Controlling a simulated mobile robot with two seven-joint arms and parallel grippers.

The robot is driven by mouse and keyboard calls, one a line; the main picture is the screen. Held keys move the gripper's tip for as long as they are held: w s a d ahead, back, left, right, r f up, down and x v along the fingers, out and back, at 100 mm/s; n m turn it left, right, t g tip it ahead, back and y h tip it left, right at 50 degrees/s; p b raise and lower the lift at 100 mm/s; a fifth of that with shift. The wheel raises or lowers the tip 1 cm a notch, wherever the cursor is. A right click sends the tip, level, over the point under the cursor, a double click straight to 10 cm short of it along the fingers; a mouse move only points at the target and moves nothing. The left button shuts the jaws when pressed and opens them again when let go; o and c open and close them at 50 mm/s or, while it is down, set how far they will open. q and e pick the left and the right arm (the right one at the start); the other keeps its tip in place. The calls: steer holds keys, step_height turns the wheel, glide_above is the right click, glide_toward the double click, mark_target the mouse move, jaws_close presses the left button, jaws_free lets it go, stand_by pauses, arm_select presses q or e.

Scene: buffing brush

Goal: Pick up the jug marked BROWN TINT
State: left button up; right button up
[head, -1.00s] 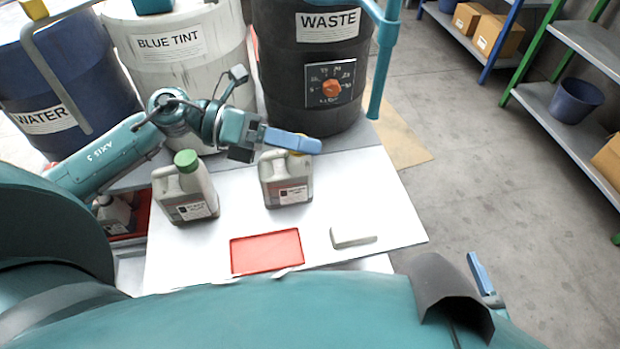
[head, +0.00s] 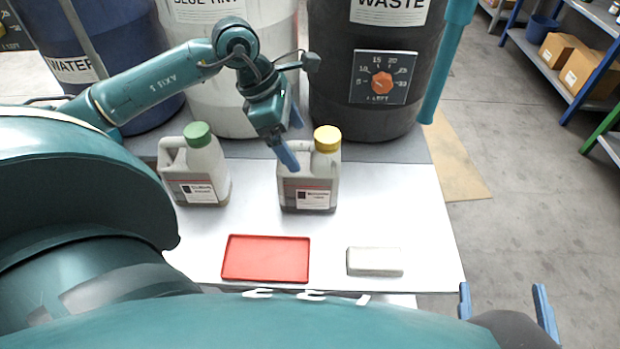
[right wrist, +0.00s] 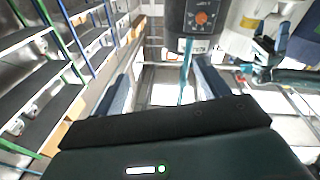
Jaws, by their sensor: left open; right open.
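Two grey jugs stand upright on the white table. One has a green cap (head: 198,170) and is on the left; the other has a yellow cap (head: 322,180) and is nearer the middle. Their label print is too small to read, so I cannot tell which is marked BROWN TINT. My left gripper (head: 293,143) is open and empty, fingers pointing down beside the upper left of the yellow-capped jug; one finger overlaps its handle side in the picture, and contact is unclear. My right gripper (head: 502,290) is open and empty beyond the table's front right; its fingers also show in the right wrist view (right wrist: 165,82).
A red tray (head: 266,259) and a pale block (head: 374,262) lie at the table's front. Behind stand the WATER drum (head: 100,100), BLUE TINT drum (head: 190,60) and black WASTE drum (head: 345,100) with a dial. Shelves (head: 550,75) are at the right, with open floor between.

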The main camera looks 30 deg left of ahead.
mark_target(305, 160)
arm_select(q)
steer(key=b+x, duration=0.1)
steer(key=x, duration=0.4)
steer(key=shift+w+d+f+b, duration=0.1)
steer(key=shift+d+f+b, duration=0.1)
steer(key=shift+b, duration=0.15)
arm_select(e)
steer(key=shift+w+a, duration=0.1)
steer(key=shift+w, duration=0.1)
arm_select(q)
steer(key=shift+c, duration=0.5)
steer(key=shift+r, duration=0.1)
steer(key=c, duration=1.9)
